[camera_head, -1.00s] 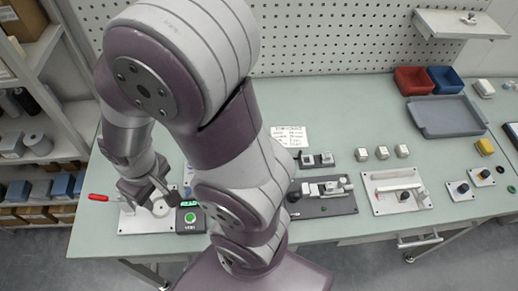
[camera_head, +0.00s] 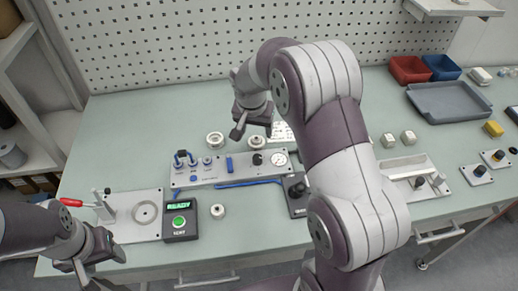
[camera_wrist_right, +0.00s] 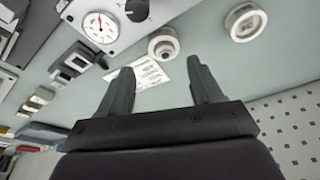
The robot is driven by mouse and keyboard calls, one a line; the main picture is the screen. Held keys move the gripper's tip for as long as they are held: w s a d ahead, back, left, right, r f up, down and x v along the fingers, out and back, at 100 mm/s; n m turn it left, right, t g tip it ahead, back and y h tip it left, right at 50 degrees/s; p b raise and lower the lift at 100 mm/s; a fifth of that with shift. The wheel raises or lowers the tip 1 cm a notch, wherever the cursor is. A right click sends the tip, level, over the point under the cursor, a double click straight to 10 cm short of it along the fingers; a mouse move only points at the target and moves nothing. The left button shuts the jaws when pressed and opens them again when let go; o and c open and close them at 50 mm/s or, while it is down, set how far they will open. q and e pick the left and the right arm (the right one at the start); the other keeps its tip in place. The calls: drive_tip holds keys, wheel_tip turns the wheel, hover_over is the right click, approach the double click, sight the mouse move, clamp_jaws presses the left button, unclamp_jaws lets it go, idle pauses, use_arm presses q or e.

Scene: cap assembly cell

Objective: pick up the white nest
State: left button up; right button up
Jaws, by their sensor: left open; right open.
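Three small white round pieces lie on the bench, and I cannot tell for sure which is the white nest. One (camera_head: 256,142) is just behind the grey gauge panel; it shows in the right wrist view (camera_wrist_right: 163,43) as a stepped ring with a dark centre. A wider ring (camera_head: 215,139) is to its left, also in the wrist view (camera_wrist_right: 245,22). The third piece (camera_head: 218,211) is beside the green-button box. My right gripper (camera_head: 252,132) is open and empty above the first piece, fingers (camera_wrist_right: 160,75) apart. My left gripper (camera_head: 104,262) is open at the lower left.
The gauge panel (camera_head: 200,177) with knobs and a dial is close in front of the first piece. The button box (camera_head: 180,220) and a plate with a red-handled clamp (camera_head: 120,230) are at left. A perforated wall (camera_head: 200,40) stands behind. The back left bench is clear.

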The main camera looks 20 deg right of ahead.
sight(256, 139)
drive_tip(key=x, duration=0.8)
drive_tip(key=shift+w+a+r+p, duration=0.1)
drive_tip(key=shift+w+a+p, duration=0.15)
drive_tip(key=shift+p, duration=0.15)
drive_tip(key=c, duration=0.8)
drive_tip(key=shift+r, duration=0.1)
drive_tip(key=shift+r, duration=0.55)
wheel_tip(256, 139, up, 3)
drive_tip(key=shift+f, duration=0.15)
drive_tip(key=s+d+r, duration=0.2)
drive_tip(key=d+r, duration=0.1)
drive_tip(key=d, duration=0.2)
drive_tip(key=s+d+r+b, duration=0.1)
drive_tip(key=s+d+r, duration=0.1)
drive_tip(key=d+r, duration=0.2)
drive_tip(key=shift+s+d, duration=0.4)
drive_tip(key=shift+d, duration=0.5)
